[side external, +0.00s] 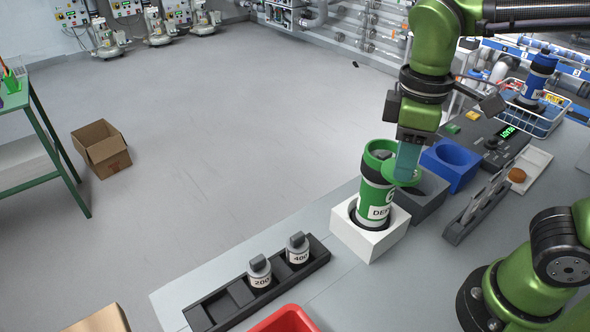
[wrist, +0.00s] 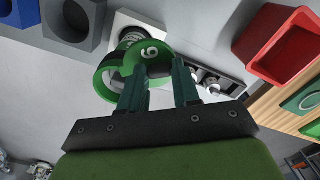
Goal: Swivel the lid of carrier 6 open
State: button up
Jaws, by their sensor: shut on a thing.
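Carrier 6 (side external: 373,196) is a green and white cylinder standing upright in a white square holder (side external: 385,238). Its green rim (wrist: 103,84) shows as an open ring in the wrist view. The green lid (side external: 407,182) sits off to one side of the rim, swung out beside the mouth and partly overlapping it. In the wrist view the lid bears a white 6 (wrist: 150,51). My gripper (side external: 407,172) points down with its fingers around the lid; in the wrist view the fingers (wrist: 158,75) are shut on it. They hide part of the lid.
A grey block (side external: 428,193) and blue block (side external: 449,164) stand close to the carrier. A black rack (side external: 224,308) holds two labelled cylinders, with a red bin (side external: 285,320) next to it. A slotted rack (side external: 478,208) stands to the right.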

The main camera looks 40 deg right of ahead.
jog(key=shift+s+d+n, duration=0.2)
jog(key=shift+n, duration=0.5)
jog(key=o, duration=1.1)
jog(key=shift+c, duration=0.2)
notch_tip(320, 180, up, 17)
jog(key=shift+f, duration=0.1)
notch_tip(320, 180, down, 17)
jog(key=shift+r, duration=0.1)
dwell(0.4)
